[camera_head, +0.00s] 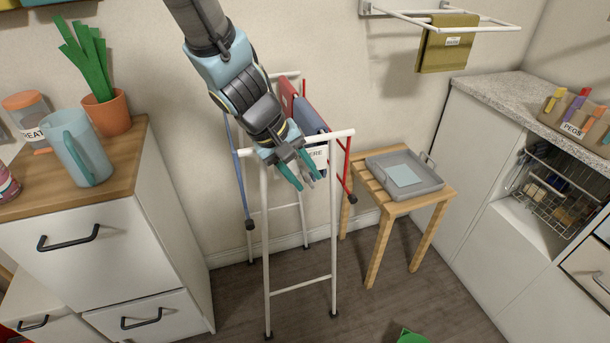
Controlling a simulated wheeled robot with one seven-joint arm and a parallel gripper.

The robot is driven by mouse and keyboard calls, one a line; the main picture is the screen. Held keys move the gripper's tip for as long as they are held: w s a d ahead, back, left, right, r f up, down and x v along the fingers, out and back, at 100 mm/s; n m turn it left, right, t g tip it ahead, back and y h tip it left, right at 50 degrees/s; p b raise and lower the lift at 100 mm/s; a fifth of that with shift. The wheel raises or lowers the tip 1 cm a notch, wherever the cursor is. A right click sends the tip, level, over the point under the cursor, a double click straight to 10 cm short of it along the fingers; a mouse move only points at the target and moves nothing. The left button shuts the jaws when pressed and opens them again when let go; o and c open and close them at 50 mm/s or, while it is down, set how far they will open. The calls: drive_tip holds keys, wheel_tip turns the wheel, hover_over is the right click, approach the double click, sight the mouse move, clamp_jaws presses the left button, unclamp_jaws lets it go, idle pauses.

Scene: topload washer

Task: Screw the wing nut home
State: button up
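I cannot make out a wing nut for certain in the head view. My gripper (308,182) reaches down from the top, with its two teal fingers apart. It is at the upper part of a white tubular stand (264,230), close to a white card with partly hidden lettering (319,157). A small grey shape shows by the fingertips, too small to identify. The gripper and my arm hide part of the stand's top. The stand has a blue bar on the left and a red bar on the right.
A wooden stool (383,238) with a grey tray (428,184) stands right of the stand. A white cabinet (100,255) holding a jug (80,155) and plant pot (107,114) is at left. A counter (487,92) is at right. A green object (411,337) lies on the floor.

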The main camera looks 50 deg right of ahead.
drive_tip(key=shift+s+f, duration=0.1)
drive_tip(key=shift+f, duration=0.1)
clamp_jaws()
idle(0.6)
